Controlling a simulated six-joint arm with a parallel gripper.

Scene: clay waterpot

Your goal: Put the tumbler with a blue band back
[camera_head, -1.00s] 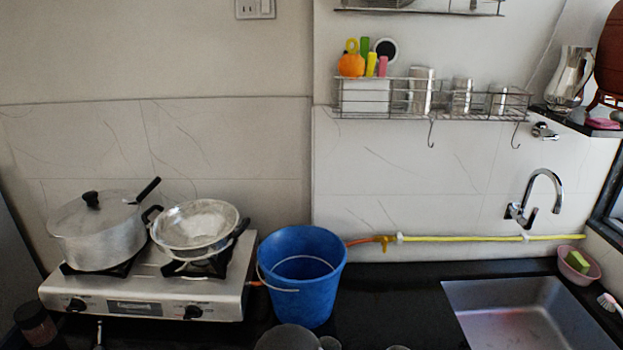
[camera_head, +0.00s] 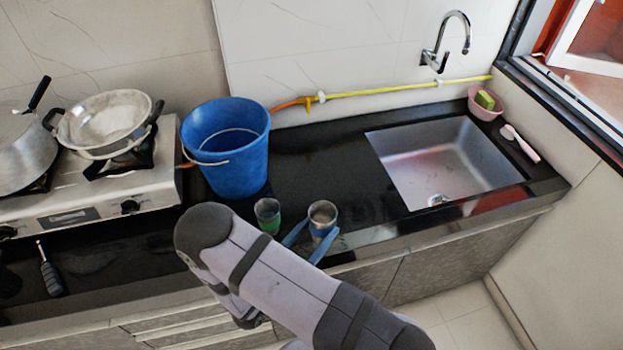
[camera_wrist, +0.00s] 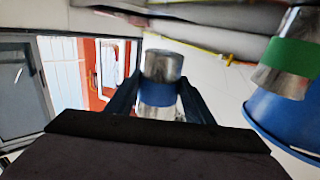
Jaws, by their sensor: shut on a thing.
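The tumbler with a blue band (camera_head: 322,212) is a metal cup, upright at the counter's front part. My gripper (camera_head: 310,240) has its two blue fingers on either side of it and is shut on it. In the wrist view the tumbler (camera_wrist: 162,66) stands between the fingers (camera_wrist: 158,95), with its blue band at finger height. I cannot tell if its base touches the counter. A tumbler with a green band (camera_head: 267,213) stands just left of it; it also shows in the wrist view (camera_wrist: 291,52). The wall rack is out of the head view.
A blue bucket (camera_head: 228,160) stands behind the green-banded tumbler. The stove (camera_head: 100,205) with a pot and a pan is at left. A sink (camera_head: 440,165) is at right, with a tap (camera_head: 440,50) above it. A screwdriver-like tool (camera_head: 50,275) lies at front left. Black counter between bucket and sink is clear.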

